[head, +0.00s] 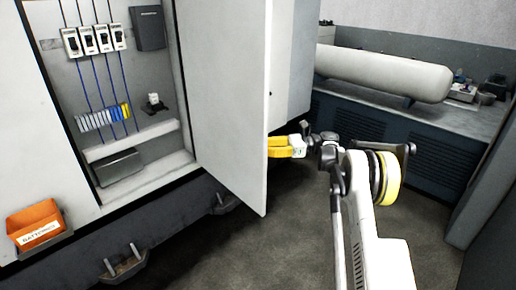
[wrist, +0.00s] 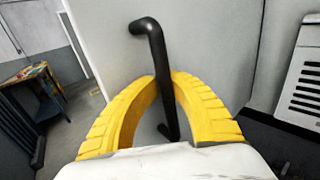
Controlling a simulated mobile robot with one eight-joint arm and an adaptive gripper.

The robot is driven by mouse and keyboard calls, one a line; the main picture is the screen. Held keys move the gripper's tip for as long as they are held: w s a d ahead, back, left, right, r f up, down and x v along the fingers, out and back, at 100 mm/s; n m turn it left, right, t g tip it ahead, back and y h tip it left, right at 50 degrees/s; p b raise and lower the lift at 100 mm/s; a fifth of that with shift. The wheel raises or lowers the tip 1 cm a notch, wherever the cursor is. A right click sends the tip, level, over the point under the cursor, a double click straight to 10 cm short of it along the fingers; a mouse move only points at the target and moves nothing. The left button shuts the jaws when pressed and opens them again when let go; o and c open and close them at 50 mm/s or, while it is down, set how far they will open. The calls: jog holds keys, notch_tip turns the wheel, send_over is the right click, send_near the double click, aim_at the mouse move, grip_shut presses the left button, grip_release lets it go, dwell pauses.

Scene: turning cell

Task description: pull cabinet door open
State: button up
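The cabinet door (head: 228,100) is a pale grey panel, standing wide open in the head view, with the cabinet's inside in plain sight. My gripper (head: 272,147), with yellow fingers, is at the door's outer side near its free edge. The door hides the fingertips there. In the wrist view, a black bar handle (wrist: 152,42) stands out from the pale door face (wrist: 115,45). The two yellow fingers of my gripper (wrist: 165,88) close in on the handle from both sides and appear to touch it.
The cabinet (head: 150,160) holds switches, blue wires and terminal blocks. An orange bin (head: 36,222) hangs on its front at the lower left. A dark bench (head: 420,150) with a white cylinder (head: 385,73) stands at the right. Grey floor (head: 290,235) is clear below the door.

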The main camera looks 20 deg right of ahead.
jog(key=o, duration=0.5)
jog(key=shift+s+d, duration=0.25)
jog(key=shift+d, duration=0.2)
jog(key=shift+o, duration=0.5)
jog(key=shift+s+d+r, duration=0.1)
jog(key=shift+d+r, duration=0.05)
jog(key=shift+a, duration=0.25)
jog(key=s+d, duration=0.2)
jog(key=d, duration=0.9)
jog(key=shift+d, duration=0.4)
